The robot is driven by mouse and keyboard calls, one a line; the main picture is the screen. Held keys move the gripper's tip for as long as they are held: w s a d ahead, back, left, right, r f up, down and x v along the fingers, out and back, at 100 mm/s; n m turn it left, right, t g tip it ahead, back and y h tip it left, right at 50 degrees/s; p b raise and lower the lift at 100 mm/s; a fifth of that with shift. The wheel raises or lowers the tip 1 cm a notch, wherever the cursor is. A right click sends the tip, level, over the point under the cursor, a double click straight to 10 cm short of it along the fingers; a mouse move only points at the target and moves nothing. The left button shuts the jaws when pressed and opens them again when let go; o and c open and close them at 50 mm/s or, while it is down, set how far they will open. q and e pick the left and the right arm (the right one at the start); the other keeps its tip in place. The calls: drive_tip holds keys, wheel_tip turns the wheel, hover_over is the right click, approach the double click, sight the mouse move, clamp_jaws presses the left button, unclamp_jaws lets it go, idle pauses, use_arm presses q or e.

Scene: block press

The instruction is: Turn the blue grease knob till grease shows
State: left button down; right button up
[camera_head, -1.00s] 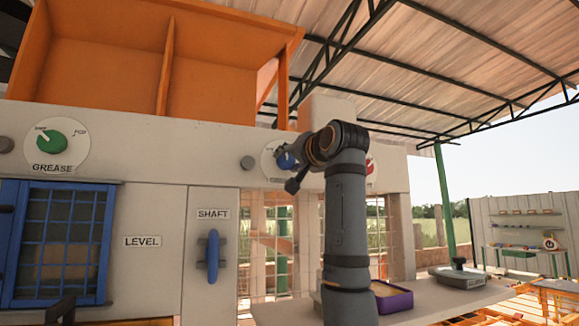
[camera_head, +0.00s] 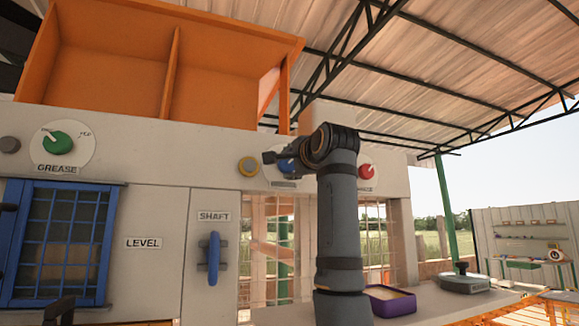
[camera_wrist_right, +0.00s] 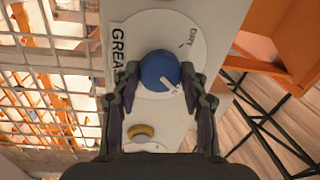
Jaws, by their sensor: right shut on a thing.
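The blue knob (camera_head: 286,166) sits on a white round dial on the pale machine front, mostly behind my right arm. In the right wrist view the blue knob (camera_wrist_right: 158,70) shows whole, with its white pointer toward the lower right and the word GREASE at the dial's left. My right gripper (camera_wrist_right: 160,78) is shut on the knob, one finger on each side. Beside the dial, a round fitting (camera_head: 248,167) shows yellow; it also shows yellow in the right wrist view (camera_wrist_right: 142,132). My left gripper cannot be made out.
A green knob (camera_head: 57,142) is at the left with a grey fitting (camera_head: 10,145) beside it. A red knob (camera_head: 367,172) is right of my arm. A blue SHAFT handle (camera_head: 214,258) is below. A purple tray (camera_head: 390,302) stands on the counter.

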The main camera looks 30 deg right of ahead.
drive_tip(key=shift+m, duration=0.6)
drive_tip(key=o, duration=1.2)
drive_tip(key=shift+c, duration=0.2)
drive_tip(key=shift+s, duration=0.1)
drive_tip(key=v, duration=1.2)
